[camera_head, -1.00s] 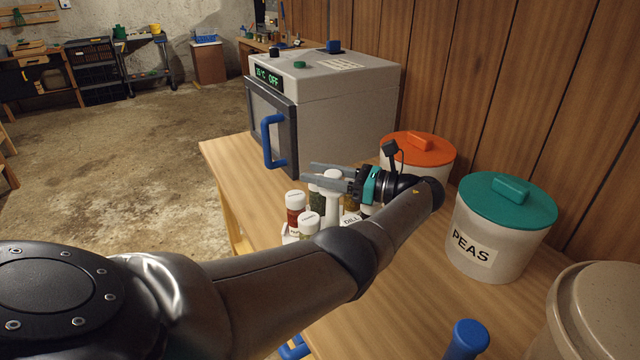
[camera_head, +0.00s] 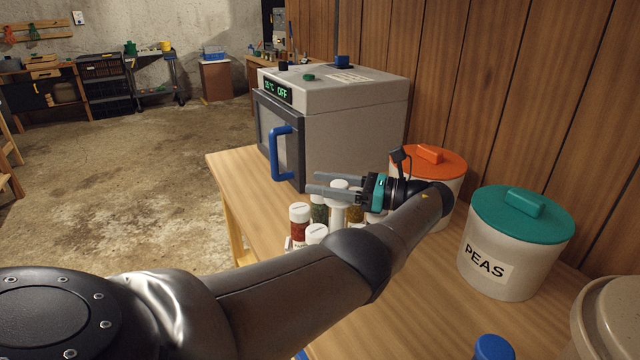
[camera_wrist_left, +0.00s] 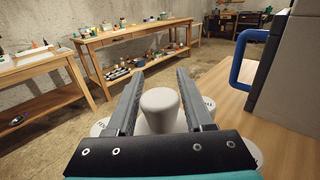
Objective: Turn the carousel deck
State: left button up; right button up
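A carousel with several white-lidded spice jars stands on the wooden bench; its white centre knob (camera_head: 338,188) rises among the jars. A red-filled jar (camera_head: 299,222) is at its left side. My arm hides much of the deck. My left gripper (camera_head: 312,184) is at knob height, its fingers pointing left. In the left wrist view the knob (camera_wrist_left: 160,108) stands between the two open fingers (camera_wrist_left: 158,76), with jar lids around it below. I cannot tell whether a finger touches the knob. My right gripper is not in view.
A grey oven-like box (camera_head: 345,135) with a blue door handle (camera_head: 280,153) stands behind the carousel. An orange-lidded canister (camera_head: 436,160) and a teal-lidded PEAS canister (camera_head: 515,250) stand to the right. A beige container (camera_head: 610,320) and a blue rounded top (camera_head: 493,347) are nearer.

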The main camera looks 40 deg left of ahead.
pick_arm(q)
jog(key=shift+o, duration=1.4)
jog(key=shift+f, duration=0.45)
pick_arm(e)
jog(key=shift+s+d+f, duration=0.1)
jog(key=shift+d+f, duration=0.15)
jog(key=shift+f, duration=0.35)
pick_arm(q)
jog(key=r+p, duration=0.3)
jog(key=r, duration=0.2)
jog(key=r+p, duration=0.2)
jog(key=shift+w+d+r+p, duration=0.15)
jog(key=shift+d+r+p, duration=0.15)
jog(key=shift+r, duration=0.1)
notch_tip(320, 180, up, 13)
jog(key=p, duration=0.5)
jog(key=shift+a, duration=0.3)
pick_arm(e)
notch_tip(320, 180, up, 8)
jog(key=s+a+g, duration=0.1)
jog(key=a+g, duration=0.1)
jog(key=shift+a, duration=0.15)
pick_arm(q)
jog(key=shift+c, duration=0.4)
